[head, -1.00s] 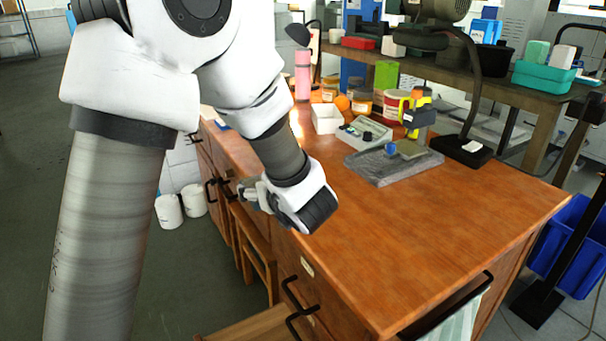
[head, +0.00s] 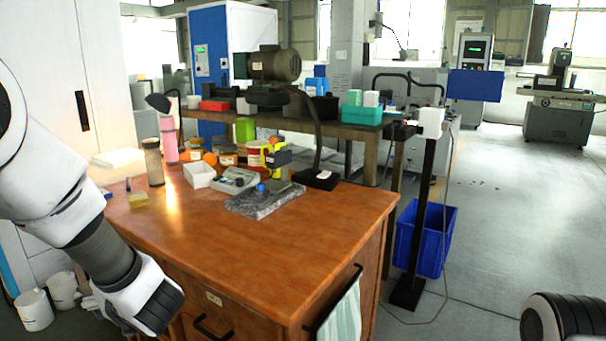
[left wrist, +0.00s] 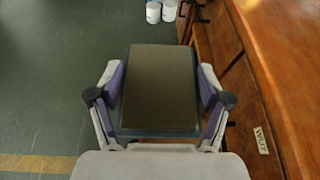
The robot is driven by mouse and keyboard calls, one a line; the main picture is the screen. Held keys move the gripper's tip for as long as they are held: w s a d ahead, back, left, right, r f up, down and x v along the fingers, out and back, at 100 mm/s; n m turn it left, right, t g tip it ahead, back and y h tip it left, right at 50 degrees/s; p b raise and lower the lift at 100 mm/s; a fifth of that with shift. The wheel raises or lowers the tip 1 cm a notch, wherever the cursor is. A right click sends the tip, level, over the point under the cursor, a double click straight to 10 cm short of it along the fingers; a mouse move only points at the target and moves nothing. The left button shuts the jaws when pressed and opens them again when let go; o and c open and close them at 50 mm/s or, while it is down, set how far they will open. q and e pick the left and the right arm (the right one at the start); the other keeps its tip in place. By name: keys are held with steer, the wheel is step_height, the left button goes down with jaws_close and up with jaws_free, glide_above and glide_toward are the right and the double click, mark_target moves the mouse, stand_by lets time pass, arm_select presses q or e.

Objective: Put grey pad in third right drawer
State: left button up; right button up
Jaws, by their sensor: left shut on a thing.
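The grey pad (left wrist: 160,88) is a flat rectangular block with a dark grey-brown face and a bluish edge. My left gripper (left wrist: 161,84) is shut on it from both sides, over the floor beside the desk front. In the head view my left gripper (head: 105,308) is at the lower left by the desk's near left corner, and the pad is not clearly visible. The drawer front (head: 200,312) shows a label and a black handle; the lower drawers are out of frame. In the left wrist view drawer fronts (left wrist: 229,85) run along the right.
The wooden desk (head: 270,250) has a clear near part. A granite plate (head: 262,203), a white box (head: 199,174) and several jars stand further back. A striped towel (head: 342,318) hangs at the desk's right end. White buckets (head: 34,310) stand at the left.

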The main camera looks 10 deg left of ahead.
arm_select(q)
steer(key=w+d+f+m+t+h, duration=0.1)
steer(key=w+f+m+t+h, duration=0.45)
steer(key=f, duration=0.65)
steer(key=w+d+f+m+t+h, duration=0.1)
steer(key=d+f+m+h, duration=0.2)
steer(key=d+m+h, duration=1.15)
steer(key=s+d+m+g+h, duration=0.35)
steer(key=s+d+g, duration=0.2)
steer(key=d, duration=0.35)
step_height(320, 180, up, 17)
steer(key=n+t+y+p, duration=0.4)
steer(key=t+y+p, duration=0.1)
steer(key=p, duration=1.8)
steer(key=shift+s+r+n, duration=0.2)
steer(key=shift+s+n, duration=0.15)
arm_select(e)
step_height(320, 180, up, 23)
steer(key=shift+w, duration=0.45)
